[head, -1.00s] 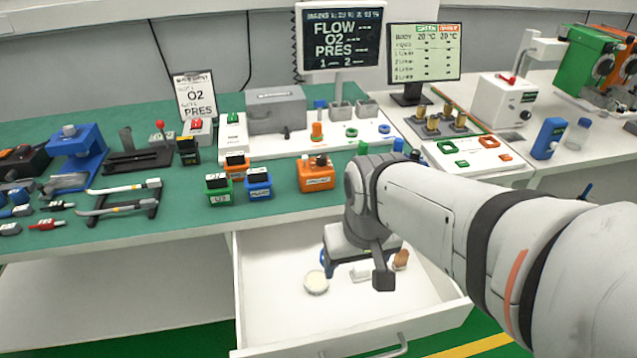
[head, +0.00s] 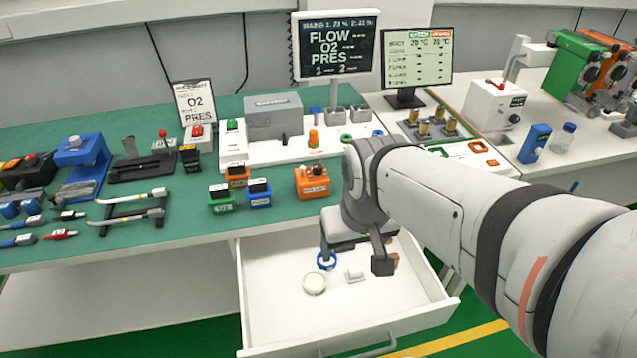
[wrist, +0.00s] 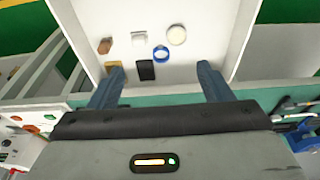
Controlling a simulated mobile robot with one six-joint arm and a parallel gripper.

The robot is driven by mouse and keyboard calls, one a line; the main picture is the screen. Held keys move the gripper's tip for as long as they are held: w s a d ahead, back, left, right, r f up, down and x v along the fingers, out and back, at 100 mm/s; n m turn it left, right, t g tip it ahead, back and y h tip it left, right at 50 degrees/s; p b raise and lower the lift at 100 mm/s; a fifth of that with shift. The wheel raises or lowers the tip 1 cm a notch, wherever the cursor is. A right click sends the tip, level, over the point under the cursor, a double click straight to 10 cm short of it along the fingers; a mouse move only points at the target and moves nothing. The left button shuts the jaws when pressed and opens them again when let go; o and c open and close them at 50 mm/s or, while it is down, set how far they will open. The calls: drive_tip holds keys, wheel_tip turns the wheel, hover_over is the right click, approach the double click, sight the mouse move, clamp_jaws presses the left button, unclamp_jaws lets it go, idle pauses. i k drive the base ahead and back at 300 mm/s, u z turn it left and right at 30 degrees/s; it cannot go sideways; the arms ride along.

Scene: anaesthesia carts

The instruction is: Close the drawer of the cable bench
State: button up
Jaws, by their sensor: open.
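The cable bench's white drawer (head: 280,325) stands pulled open below the green worktop in the head view. Its bar handle (head: 365,350) is on the front, at the picture's bottom edge. Inside lie a round white tub (head: 314,284), a blue ring (wrist: 161,54), a small white block (wrist: 138,38) and a brown piece (wrist: 104,46). A black block (wrist: 146,70) and a tan block (wrist: 114,72) also show in the wrist view. My gripper (head: 352,255) is open and empty over the drawer's interior. Its two fingers (wrist: 160,85) are spread apart in the wrist view. The handle is not in the wrist view.
The green worktop (head: 170,225) overhangs the back of the drawer. An orange box (head: 312,182), a green box (head: 221,196) and a blue box (head: 258,192) stand near its front edge. Open floor (head: 430,335) lies to the right of the drawer.

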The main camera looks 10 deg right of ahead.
sight(279, 320)
drive_tip(key=u, duration=0.1)
drive_tip(key=k, duration=0.5)
drive_tip(key=z, duration=1.1)
drive_tip(key=k, duration=1.3)
drive_tip(key=u, duration=0.8)
drive_tip(key=i, duration=1.05)
